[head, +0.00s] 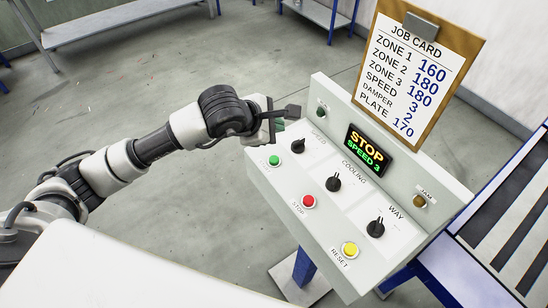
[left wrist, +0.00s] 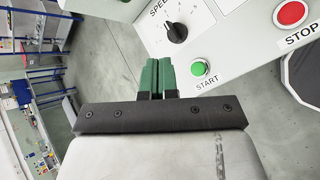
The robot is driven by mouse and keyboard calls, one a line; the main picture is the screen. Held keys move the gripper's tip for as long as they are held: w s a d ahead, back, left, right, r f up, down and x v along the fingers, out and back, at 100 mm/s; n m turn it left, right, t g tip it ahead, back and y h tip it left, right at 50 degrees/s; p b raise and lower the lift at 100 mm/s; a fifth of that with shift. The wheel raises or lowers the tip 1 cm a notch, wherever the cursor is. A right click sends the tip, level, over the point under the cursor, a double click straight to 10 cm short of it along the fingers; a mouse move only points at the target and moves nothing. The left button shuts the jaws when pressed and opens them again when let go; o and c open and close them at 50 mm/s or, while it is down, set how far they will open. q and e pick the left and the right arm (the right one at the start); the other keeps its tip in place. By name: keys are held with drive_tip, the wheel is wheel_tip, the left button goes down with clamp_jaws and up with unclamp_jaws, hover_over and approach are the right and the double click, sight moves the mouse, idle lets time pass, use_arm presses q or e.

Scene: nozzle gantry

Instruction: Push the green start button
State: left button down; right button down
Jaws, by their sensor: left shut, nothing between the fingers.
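The green start button (head: 274,160) sits on the front left of the sloped control panel (head: 330,276), beside the speed knob (head: 298,146). My left gripper (head: 279,125) is just beyond the button in the head view. In the left wrist view the start button (left wrist: 199,68) shows whole, with the label START below it. The shut green fingertips of my left gripper (left wrist: 157,62) are a little left of it. I cannot tell how far they are from the panel. The fingers are empty. My right gripper does not show.
The panel also has a red stop button (head: 308,201), a yellow reset button (head: 349,249), a cooling knob (head: 333,183) and a way knob (head: 375,228). A display (head: 367,150) reads STOP, SPEED 3. A job card (head: 415,75) stands behind it.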

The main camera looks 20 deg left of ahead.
sight(275, 161)
use_arm(q)
wheel_tip(275, 161, down, 8)
drive_tip(key=b, duration=0.4)
drive_tip(key=shift+f+b, duration=0.25)
drive_tip(key=shift+b, duration=0.15)
idle(1.6)
drive_tip(key=shift+f+b, duration=0.35)
drive_tip(key=shift+b, duration=0.35)
drive_tip(key=shift+f+b, duration=0.55)
drive_tip(key=shift+b, duration=0.15)
idle(0.5)
drive_tip(key=shift+r, duration=0.1)
drive_tip(key=shift+r+p, duration=0.3)
drive_tip(key=shift+r, duration=0.5)
drive_tip(key=shift+r, duration=0.15)
drive_tip(key=shift+r+p, duration=1.05)
drive_tip(key=shift+r, duration=1.35)
